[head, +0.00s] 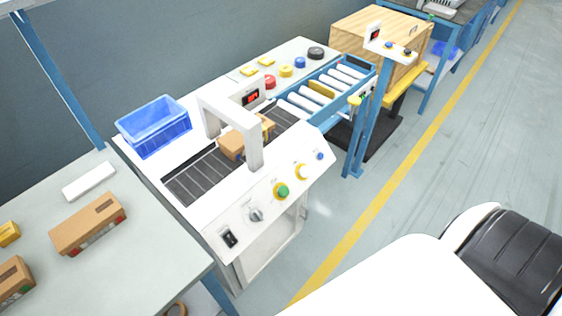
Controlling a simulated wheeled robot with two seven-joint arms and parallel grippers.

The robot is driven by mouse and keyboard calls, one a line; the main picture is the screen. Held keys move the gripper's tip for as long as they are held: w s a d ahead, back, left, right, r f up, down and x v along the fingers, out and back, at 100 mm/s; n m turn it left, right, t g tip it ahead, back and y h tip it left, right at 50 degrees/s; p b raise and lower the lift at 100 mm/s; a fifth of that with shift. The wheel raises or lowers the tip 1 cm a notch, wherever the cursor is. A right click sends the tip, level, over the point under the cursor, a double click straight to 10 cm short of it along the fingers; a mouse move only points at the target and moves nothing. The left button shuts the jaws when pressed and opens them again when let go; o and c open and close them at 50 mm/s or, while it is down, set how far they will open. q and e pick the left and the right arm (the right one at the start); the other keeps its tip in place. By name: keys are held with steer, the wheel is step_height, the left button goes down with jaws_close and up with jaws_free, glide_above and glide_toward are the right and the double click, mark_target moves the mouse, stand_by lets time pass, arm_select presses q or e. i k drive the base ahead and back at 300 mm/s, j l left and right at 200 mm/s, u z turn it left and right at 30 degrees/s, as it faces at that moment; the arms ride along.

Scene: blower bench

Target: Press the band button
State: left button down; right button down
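A white machine has a sloping front panel (236,213) with several controls. No label is readable, so I cannot tell which is the band button. A dark belt (193,184) runs behind the panel under a white arch (254,150). A cardboard box (231,147) sits on the belt at the arch. Neither gripper shows in the head view.
A blue crate (153,127) stands at the belt's left end. A blue roller conveyor (308,101) continues right, near a wooden crate (378,42). A grey table (122,247) with cartons is at left. Open floor lies in front of the machine, crossed by a yellow line (372,210).

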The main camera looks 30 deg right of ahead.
mark_target(283, 191)
steer(key=z, duration=0.95)
